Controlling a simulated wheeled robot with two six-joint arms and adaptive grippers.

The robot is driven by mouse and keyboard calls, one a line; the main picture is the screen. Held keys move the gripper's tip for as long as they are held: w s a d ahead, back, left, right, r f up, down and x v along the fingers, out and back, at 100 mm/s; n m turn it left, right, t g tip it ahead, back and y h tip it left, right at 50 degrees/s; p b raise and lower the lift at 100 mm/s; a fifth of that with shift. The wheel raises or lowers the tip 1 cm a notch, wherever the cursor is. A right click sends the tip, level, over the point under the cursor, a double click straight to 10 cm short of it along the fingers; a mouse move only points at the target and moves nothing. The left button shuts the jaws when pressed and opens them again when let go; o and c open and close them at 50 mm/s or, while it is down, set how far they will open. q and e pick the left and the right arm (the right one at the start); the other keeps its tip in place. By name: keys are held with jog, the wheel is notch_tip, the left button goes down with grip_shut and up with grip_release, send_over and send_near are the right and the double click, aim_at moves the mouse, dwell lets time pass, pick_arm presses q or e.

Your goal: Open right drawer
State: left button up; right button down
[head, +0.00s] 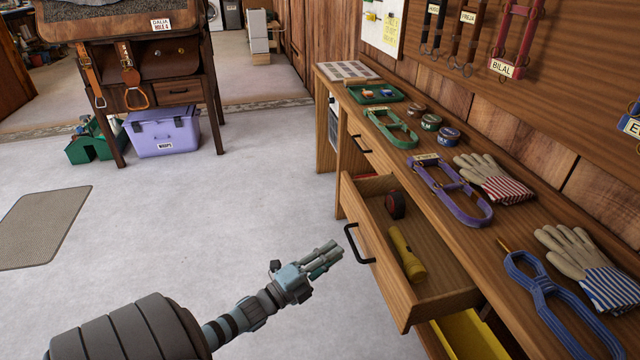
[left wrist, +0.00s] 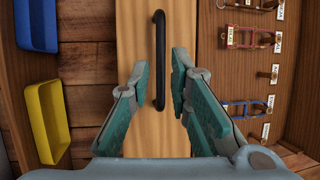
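The wooden drawer (head: 382,270) on the right of the bench stands open. A yellow flashlight (head: 407,256) and a dark red tape measure (head: 395,204) lie inside it. Its black bar handle (head: 359,243) is on the front; the handle also shows in the left wrist view (left wrist: 159,60). My left gripper (head: 337,252) is just in front of the handle. In the left wrist view its fingers (left wrist: 160,72) are apart, one on each side of the handle, with gaps between. My right gripper is not in view.
The bench top (head: 420,150) holds halters, gloves, tins and a green tray (head: 375,93). A second drawer handle (head: 361,146) is farther back. A yellow bin (head: 466,336) is under the open drawer.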

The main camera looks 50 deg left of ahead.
pick_arm(q)
jog(key=v, duration=0.5)
jog(key=shift+s, duration=0.3)
